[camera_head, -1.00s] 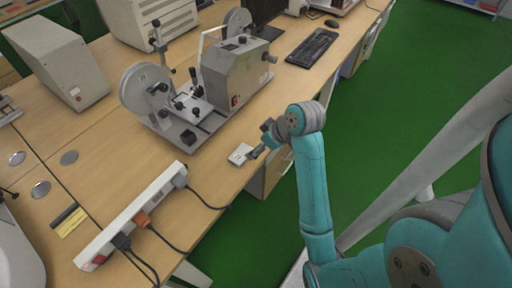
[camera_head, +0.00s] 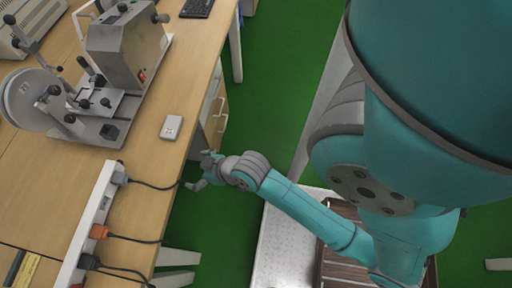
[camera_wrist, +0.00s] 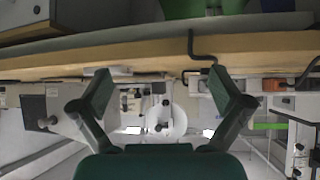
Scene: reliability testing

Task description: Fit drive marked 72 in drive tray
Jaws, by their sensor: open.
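A small white flat piece (camera_head: 171,127), possibly the drive, lies on the wooden table near its right edge in the head view. Its marking is too small to read. In the wrist view a small pale piece near the table edge (camera_wrist: 108,71) may be the same one. My gripper (camera_head: 199,172) is just off the table's right edge, apart from the white piece and nearer the camera. In the wrist view my gripper (camera_wrist: 162,88) has its two fingers wide apart, with nothing between them. I cannot pick out the drive tray for certain.
A grey reel machine (camera_head: 122,50) stands behind the white piece. A white power strip (camera_head: 92,222) with plugs and dark cables lies nearer the camera; one cable runs near my gripper. A brown slatted thing (camera_head: 338,270) is low beside my arm. Green floor lies right of the table.

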